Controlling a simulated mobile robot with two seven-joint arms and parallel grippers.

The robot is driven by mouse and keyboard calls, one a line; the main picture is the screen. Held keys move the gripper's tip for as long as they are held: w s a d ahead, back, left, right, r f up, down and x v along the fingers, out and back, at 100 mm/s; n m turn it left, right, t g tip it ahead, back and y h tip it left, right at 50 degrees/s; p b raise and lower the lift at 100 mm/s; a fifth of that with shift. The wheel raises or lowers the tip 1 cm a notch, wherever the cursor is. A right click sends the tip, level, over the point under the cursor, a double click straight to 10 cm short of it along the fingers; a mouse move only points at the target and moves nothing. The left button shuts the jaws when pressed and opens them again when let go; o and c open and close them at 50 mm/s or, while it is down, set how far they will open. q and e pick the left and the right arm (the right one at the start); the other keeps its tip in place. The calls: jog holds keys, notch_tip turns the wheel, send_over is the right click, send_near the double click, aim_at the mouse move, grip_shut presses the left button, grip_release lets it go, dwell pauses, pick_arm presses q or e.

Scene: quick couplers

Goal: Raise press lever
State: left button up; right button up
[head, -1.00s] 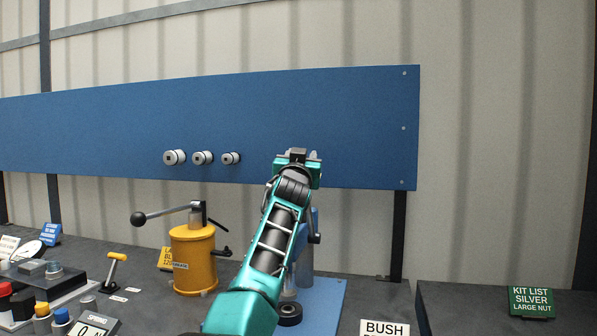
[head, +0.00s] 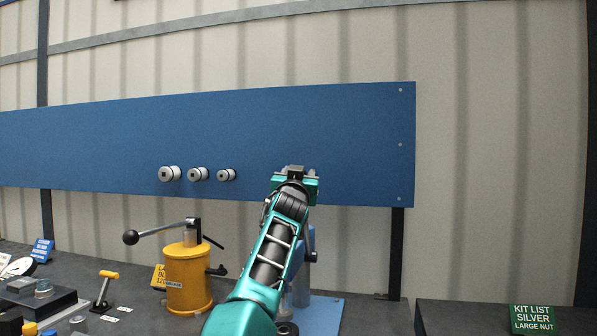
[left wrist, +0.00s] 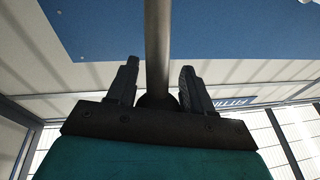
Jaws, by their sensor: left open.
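My left gripper (head: 294,172) is at the end of the teal arm, high in front of the blue wall panel in the head view. In the left wrist view the left gripper (left wrist: 158,88) is open, with one finger on each side of a grey metal rod (left wrist: 157,45), which appears to be the press lever. A dark round end of the rod shows near the gripper's palm. I cannot tell whether the fingers touch it. The blue press (head: 311,252) stands behind my arm, which hides most of it. My right gripper is not in view.
The blue panel (head: 330,115) carries three silver fittings (head: 197,174). A yellow pump (head: 188,282) with a black-knobbed handle stands left of my arm. A small yellow-handled lever (head: 107,282) is farther left. A green kit list sign (head: 533,319) is at the right.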

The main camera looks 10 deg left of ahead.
pick_arm(q)
jog(key=shift+o, duration=0.6)
jog(key=shift+w+f, duration=0.3)
jog(key=shift+f, duration=0.1)
jog(key=shift+o, duration=0.8)
jog(key=shift+r, duration=0.1)
jog(key=shift+s+r, duration=0.2)
jog(key=shift+r, duration=0.05)
jog(key=shift+s+f, duration=0.2)
jog(key=shift+s, duration=0.5)
jog(key=shift+b+v, duration=0.9)
jog(key=shift+v, duration=4.85)
jog(key=shift+d, duration=0.1)
jog(key=shift+c, duration=0.2)
